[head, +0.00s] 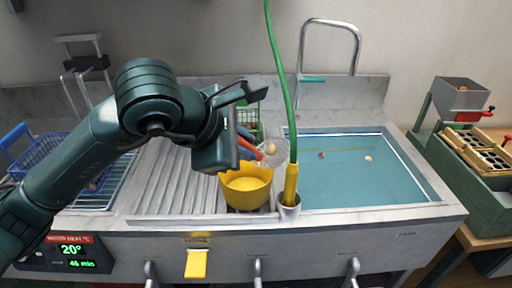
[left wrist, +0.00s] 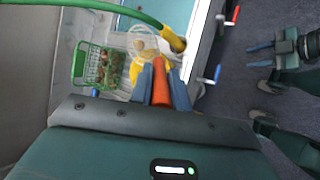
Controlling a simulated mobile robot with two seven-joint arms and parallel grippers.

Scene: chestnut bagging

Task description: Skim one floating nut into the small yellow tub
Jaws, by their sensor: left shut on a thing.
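My left gripper (head: 246,146) is shut on the orange handle of a skimmer (left wrist: 160,84), between its blue fingers (left wrist: 162,86). The skimmer's round mesh bowl (head: 277,158) holds one brown nut (head: 271,148), which also shows in the left wrist view (left wrist: 140,45). The bowl is up near the right rim of the small yellow tub (head: 246,187); I cannot tell its exact height. The tub shows yellow inside, with no nut visible. Two nuts (head: 321,155) (head: 368,158) float in the blue water basin (head: 400,190). My right gripper (left wrist: 262,57) appears open and empty, away from the sink.
A green hose (head: 284,75) with a yellow nozzle (head: 291,185) stands in a holder between tub and basin, close to the skimmer. A green basket of nuts (left wrist: 80,65) is behind my gripper. A blue basket (head: 40,160) stands left. The ribbed drainboard (head: 165,185) is clear.

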